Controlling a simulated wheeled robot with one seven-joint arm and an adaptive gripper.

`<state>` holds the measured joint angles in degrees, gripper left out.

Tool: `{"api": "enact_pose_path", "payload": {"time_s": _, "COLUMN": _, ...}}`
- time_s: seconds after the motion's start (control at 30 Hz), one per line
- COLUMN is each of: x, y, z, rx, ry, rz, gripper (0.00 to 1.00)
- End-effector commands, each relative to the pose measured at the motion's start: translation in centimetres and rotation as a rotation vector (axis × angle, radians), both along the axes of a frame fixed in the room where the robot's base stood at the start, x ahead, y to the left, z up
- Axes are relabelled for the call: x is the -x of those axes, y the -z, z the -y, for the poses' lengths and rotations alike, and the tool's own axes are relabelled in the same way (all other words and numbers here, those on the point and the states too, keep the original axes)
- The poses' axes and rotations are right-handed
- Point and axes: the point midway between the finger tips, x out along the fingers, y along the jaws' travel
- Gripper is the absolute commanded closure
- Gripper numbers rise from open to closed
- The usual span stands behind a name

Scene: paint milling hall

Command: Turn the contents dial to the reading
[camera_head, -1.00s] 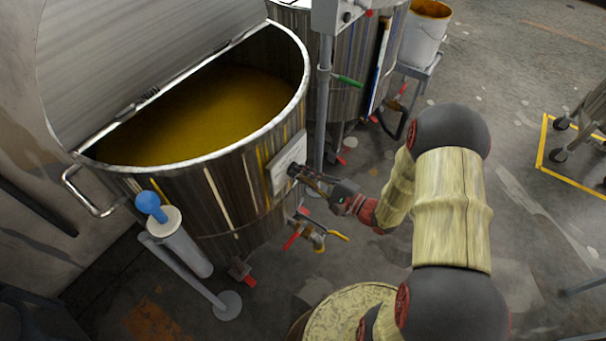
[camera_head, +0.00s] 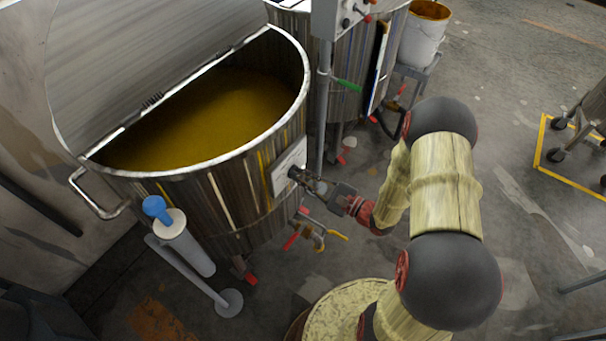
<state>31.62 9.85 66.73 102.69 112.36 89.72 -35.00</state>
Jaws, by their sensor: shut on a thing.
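The contents dial (camera_head: 295,171) is a small dark knob on a pale plate (camera_head: 284,168) fixed to the side of the large steel vat (camera_head: 222,190). My gripper (camera_head: 303,177) reaches in from the right and is shut on the dial. The fingers hide most of the knob, and its reading is too small to make out. The vat's lid is raised, and yellow-brown liquid (camera_head: 210,118) shows inside.
Below the plate a valve with red and yellow handles (camera_head: 318,236) sticks out. A grey post (camera_head: 322,110) stands just behind my gripper. A blue-topped cylinder on a stand (camera_head: 185,240) is at the left. A drum (camera_head: 350,310) stands below my arm.

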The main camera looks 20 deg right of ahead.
Motion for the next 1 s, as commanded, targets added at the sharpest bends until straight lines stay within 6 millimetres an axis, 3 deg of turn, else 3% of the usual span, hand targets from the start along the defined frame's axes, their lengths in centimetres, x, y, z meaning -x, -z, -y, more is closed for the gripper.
{"api": "enact_pose_path", "payload": {"time_s": 0.7, "x": 0.07, "y": 0.12, "z": -0.03, "rx": -0.081, "ry": 0.0, "rz": -0.061, "gripper": 1.0}}
{"api": "enact_pose_path", "payload": {"time_s": 0.73, "x": 0.07, "y": 0.13, "z": -0.02, "rx": -0.08, "ry": 0.0, "rz": -0.061, "gripper": 0.88}}
{"api": "enact_pose_path", "payload": {"time_s": 1.0, "x": 0.03, "y": 0.07, "z": -0.01, "rx": -0.08, "ry": 0.001, "rz": -0.059, "gripper": 0.73}}
